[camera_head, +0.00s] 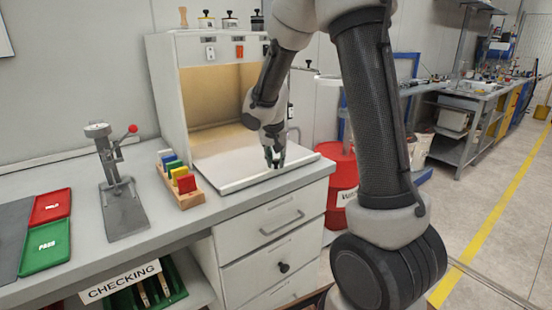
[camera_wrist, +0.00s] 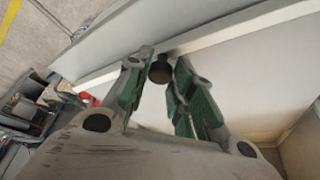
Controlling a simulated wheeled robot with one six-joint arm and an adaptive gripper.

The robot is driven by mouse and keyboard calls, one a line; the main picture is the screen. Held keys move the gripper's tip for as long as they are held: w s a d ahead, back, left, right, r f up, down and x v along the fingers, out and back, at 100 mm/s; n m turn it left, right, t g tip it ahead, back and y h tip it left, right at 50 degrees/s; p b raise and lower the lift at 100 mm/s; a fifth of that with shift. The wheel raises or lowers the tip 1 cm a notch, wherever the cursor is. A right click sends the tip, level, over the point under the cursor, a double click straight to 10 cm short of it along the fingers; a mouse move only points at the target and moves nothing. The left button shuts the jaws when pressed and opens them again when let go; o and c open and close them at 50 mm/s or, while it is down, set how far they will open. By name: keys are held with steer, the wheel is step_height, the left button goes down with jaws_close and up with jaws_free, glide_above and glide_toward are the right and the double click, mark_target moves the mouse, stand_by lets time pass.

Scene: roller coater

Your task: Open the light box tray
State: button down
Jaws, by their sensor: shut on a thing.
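The light box (camera_head: 163,85) stands at the back of the counter with a lit, yellowish inside. Its white tray (camera_head: 228,168) sticks out of the box's front over the counter. My gripper (camera_head: 274,158) is low over the tray near its front edge. In the wrist view the tray (camera_wrist: 240,75) fills the right side, and a small black knob (camera_wrist: 160,70) stands near its edge strip. My gripper's green-padded fingers (camera_wrist: 161,56) are on both sides of the knob and shut on it. The knob is hidden by the fingers in the head view.
A wooden rack of coloured blocks (camera_head: 179,182) stands just left of the tray. A lever press (camera_head: 122,205) and red and green trays (camera_head: 45,243) lie farther left. A red drum (camera_head: 340,180) stands right of the counter.

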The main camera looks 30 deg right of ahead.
steer(key=shift+s+d, duration=0.1)
steer(key=shift+s, duration=0.2)
steer(key=c, duration=1.2)
jaws_free()
steer(key=shift+c, duration=0.2)
steer(key=v, duration=1.2)
